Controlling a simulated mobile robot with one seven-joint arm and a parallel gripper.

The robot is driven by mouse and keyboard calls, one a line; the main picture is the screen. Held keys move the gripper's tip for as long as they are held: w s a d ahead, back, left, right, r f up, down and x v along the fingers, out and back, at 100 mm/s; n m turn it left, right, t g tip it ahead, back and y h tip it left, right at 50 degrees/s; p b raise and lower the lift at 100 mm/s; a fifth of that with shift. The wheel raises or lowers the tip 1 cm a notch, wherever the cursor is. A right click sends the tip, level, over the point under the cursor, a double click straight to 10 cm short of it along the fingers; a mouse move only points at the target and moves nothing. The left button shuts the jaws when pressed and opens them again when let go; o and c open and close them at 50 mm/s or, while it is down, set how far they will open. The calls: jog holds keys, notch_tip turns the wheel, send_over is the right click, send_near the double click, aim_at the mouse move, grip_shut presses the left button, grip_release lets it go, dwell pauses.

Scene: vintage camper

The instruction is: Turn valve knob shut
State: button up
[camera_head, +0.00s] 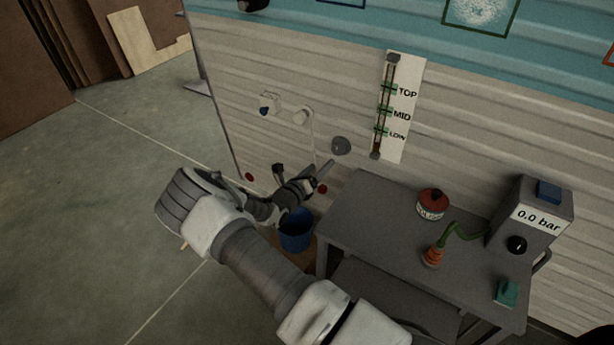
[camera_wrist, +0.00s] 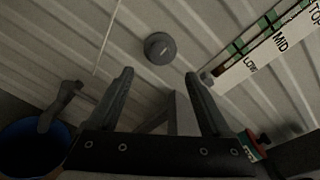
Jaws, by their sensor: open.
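My gripper (camera_head: 316,174) is open and empty, in front of the camper's ribbed wall. In the wrist view its two fingers (camera_wrist: 158,78) are spread apart, pointing at the wall. A round grey knob (camera_head: 341,145) sits on the wall just beyond and above the fingertips. In the wrist view the knob (camera_wrist: 160,48) lies ahead of the gap between the fingers, with a small mark on its face, and appears apart from them. A dark grey tap-like fitting (camera_wrist: 60,106) stands at the left, over a blue bucket (camera_wrist: 30,148). Which of these is the valve knob is not labelled.
A level gauge (camera_head: 404,105) marked TOP, MID, LOW is on the wall. A grey table (camera_head: 375,215) at right holds a red-topped can (camera_head: 431,204), an orange fitting with green hose (camera_head: 432,256), and a box reading 0.0 bar (camera_head: 538,216). The blue bucket (camera_head: 297,232) stands beside the table. Floor at left is clear.

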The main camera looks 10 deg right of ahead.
jog(key=v, duration=0.7)
jog(key=shift+p, duration=0.4)
jog(key=shift+r, duration=0.1)
jog(key=s+d+r+m+g+y+p, duration=0.1)
jog(key=s+d+r+m+g+p, duration=0.1)
jog(key=s+d+r+m+g, duration=0.45)
jog(key=s+d+r+m+g+y+p, duration=0.1)
jog(key=s+r+m+g+p, duration=0.25)
jog(key=s+r+m, duration=0.7)
jog(key=s+a+r+m+t+y+p, duration=0.1)
jog(key=s+a+r+m+y, duration=0.2)
jog(key=s+r+m, duration=0.2)
jog(key=s+a+r+m+t+y+p, duration=0.1)
jog(key=s+r+m, duration=0.5)
jog(key=r, duration=0.6)
jog(key=s+a+r+m+t+y+p, duration=0.1)
jog(key=s+a+r+m+y+p, duration=0.2)
jog(key=s+a+r+m+y, duration=0.2)
jog(key=shift+s+r+m+t+y, duration=0.4)
jog(key=shift+s+r, duration=0.35)
jog(key=shift+r, duration=0.95)
